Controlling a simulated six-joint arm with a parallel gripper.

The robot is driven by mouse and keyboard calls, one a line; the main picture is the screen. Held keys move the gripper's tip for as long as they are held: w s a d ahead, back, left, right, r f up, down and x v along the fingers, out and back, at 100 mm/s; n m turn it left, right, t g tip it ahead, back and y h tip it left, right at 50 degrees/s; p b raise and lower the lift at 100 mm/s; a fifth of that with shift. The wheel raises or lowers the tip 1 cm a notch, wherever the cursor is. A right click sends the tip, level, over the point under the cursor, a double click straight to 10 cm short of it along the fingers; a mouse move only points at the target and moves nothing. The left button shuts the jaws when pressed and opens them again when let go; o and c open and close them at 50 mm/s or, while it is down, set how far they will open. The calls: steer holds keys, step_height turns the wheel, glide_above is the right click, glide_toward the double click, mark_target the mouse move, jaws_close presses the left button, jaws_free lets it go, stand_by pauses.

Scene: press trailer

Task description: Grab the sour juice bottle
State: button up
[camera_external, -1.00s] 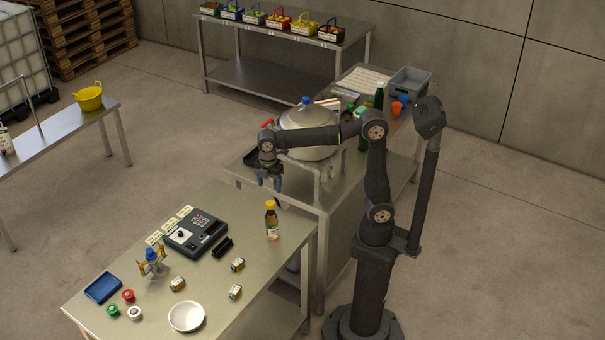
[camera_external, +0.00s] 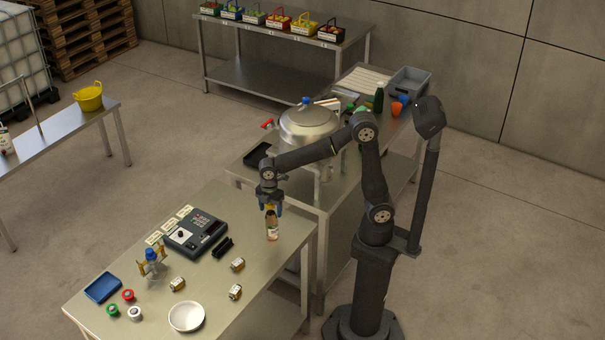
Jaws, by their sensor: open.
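The juice bottle (camera_external: 272,228), amber-brown with a pale label and a yellow cap, stands upright near the back right corner of the front steel table (camera_external: 215,268). I cannot read its label. The fingers are open and do not appear closed on the bottle. The cap is partly hidden between them.
A dark keypad device (camera_external: 195,233) and a black holder (camera_external: 222,247) stand left of the bottle. Small labelled jars (camera_external: 237,265) and a white bowl (camera_external: 186,316) are nearer the front. A large metal pot (camera_external: 308,127) stands on the table behind.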

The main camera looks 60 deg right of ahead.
jaws_close()
steer(key=shift+r, duration=0.1)
stand_by(0.4)
